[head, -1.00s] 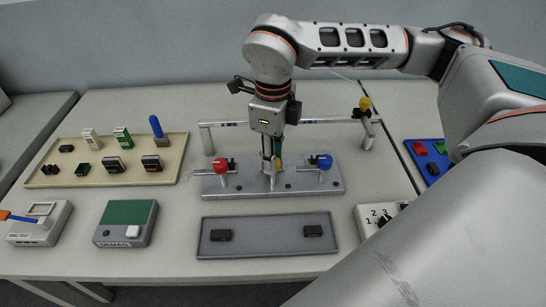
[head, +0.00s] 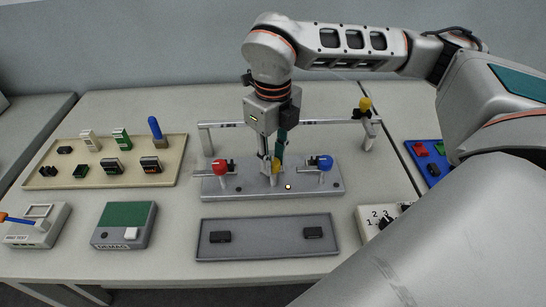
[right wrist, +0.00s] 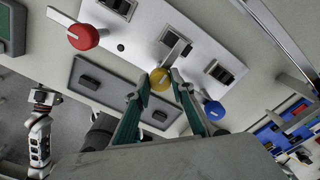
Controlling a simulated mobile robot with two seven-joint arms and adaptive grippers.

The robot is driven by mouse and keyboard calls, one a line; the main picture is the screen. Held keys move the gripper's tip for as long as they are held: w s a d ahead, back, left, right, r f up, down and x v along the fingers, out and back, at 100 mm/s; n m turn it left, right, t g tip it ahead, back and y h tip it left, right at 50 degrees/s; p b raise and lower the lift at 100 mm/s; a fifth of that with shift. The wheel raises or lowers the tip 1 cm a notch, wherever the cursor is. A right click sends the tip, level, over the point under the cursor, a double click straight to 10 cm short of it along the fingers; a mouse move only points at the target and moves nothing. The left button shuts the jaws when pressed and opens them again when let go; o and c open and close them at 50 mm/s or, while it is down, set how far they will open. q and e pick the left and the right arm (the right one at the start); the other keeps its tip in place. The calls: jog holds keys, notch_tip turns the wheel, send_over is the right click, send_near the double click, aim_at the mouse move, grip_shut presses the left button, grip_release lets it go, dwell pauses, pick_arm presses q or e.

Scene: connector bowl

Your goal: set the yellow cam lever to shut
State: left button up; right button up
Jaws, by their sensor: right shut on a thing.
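The yellow cam lever (head: 275,168) stands in the middle of the grey fixture plate (head: 205,187), between a red-knobbed lever (head: 219,167) and a blue-knobbed lever (head: 325,162). My right gripper (head: 270,165) reaches down from above and is shut on the yellow lever. In the right wrist view the yellow knob (right wrist: 160,79) sits between the fingertips, with a pale bar running up and right from it. Part of what looks like my left gripper (right wrist: 42,97) shows small at the left of that view; its jaws cannot be made out.
A silver rail frame (head: 335,121) stands behind the plate, with another yellow knob (head: 364,103) on its right post. A grey tray (head: 265,250) with two black pieces lies in front. A beige tray (head: 50,180) with several connectors is on the left.

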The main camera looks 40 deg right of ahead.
jog(key=o, duration=1.1)
jog(key=shift+r, duration=0.1)
notch_tip(320, 180, up, 12)
jog(key=shift+s, duration=0.1)
dwell(0.3)
